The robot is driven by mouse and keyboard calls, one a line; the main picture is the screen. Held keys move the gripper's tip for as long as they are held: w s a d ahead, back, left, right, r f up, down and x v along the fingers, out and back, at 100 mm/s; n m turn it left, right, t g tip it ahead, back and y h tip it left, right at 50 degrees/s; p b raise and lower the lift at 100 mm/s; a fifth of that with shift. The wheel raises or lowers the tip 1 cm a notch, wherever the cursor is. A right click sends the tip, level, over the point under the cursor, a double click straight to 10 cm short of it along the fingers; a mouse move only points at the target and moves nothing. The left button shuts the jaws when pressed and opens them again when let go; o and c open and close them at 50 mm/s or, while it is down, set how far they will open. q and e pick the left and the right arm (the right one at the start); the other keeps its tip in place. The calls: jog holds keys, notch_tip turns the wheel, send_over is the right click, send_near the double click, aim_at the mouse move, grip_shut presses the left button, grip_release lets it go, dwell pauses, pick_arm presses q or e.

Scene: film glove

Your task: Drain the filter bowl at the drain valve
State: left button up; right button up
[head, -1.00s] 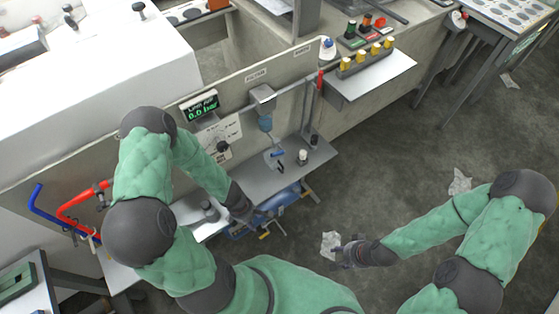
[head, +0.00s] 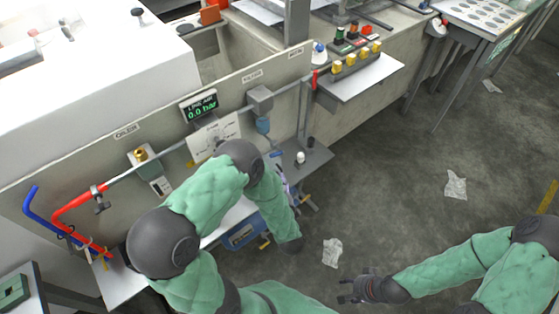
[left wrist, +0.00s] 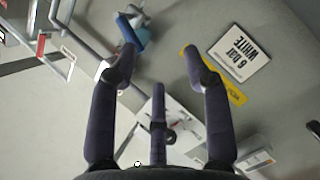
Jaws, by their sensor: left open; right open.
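The filter's grey head (head: 260,97) is on the wall panel, with the small blue filter bowl (head: 264,125) hanging under it. Any drain valve below the bowl is too small or hidden to tell. In the left wrist view a blue part (left wrist: 130,32), perhaps the bowl, lies beyond my left gripper (left wrist: 156,68). That gripper is open and empty, its fingers apart from the blue part. In the head view my left arm hides most of this gripper. My right gripper (head: 352,290) is open and empty above the floor, well away from the panel.
A pressure display (head: 200,105) reads 0.0 bar. A grey pipe runs along the panel from a red hose (head: 75,205). A narrow shelf (head: 317,160) is below the bowl. A button box (head: 357,58) stands to the right. Paper scraps (head: 332,252) lie on the open floor.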

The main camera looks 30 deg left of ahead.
aim_at(275, 156)
pick_arm(q)
jog(key=shift+t, duration=0.8)
jog(key=w+a+b, duration=0.1)
jog(key=w, duration=0.2)
jog(key=w+a+r+b, duration=0.1)
jog(key=w+a, duration=0.1)
jog(key=w+a+r+b, duration=0.1)
jog(key=w, duration=0.2)
jog(key=shift+w+a+r, duration=0.15)
jog(key=shift+w+a, duration=0.1)
jog(key=shift+w, duration=0.1)
